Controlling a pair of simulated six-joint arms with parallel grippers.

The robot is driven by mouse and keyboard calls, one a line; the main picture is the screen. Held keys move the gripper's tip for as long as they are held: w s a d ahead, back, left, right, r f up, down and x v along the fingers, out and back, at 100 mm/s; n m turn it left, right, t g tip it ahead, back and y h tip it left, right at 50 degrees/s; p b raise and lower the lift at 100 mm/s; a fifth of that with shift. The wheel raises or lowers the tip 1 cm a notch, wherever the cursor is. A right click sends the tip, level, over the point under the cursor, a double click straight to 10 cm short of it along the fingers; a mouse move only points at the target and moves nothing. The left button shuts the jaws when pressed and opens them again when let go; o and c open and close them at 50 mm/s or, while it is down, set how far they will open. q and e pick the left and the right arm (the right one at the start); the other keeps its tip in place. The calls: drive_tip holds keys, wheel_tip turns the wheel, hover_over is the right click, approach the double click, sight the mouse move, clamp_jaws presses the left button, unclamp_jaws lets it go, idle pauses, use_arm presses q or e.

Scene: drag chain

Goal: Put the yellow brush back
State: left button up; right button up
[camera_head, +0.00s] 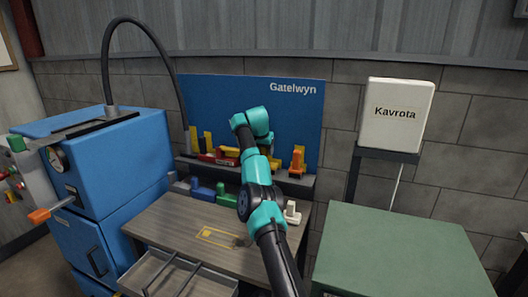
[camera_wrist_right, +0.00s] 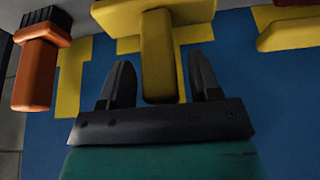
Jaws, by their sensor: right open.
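In the right wrist view, the yellow brush (camera_wrist_right: 159,60) stands with its handle between the two fingers of my right gripper (camera_wrist_right: 160,85). The gripper is open, with a gap on both sides of the handle. A yellow outline shows on the blue board (camera_wrist_right: 225,70) behind the brush. In the head view my right arm reaches up to the blue board (camera_head: 300,115) marked Gatelwyn, and mostly hides the brush and the fingertips. My left gripper is not in view.
An orange brush (camera_wrist_right: 36,70) stands beside the yellow one, and also shows on the shelf (camera_head: 300,182) in the head view (camera_head: 297,161). Blue (camera_head: 203,192) and green (camera_head: 227,197) items sit at the back of the wooden bench (camera_head: 165,225). A green-topped cabinet (camera_head: 395,250) stands right.

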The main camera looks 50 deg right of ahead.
drive_tip(key=v, duration=1.2)
drive_tip(key=shift+f, duration=0.1)
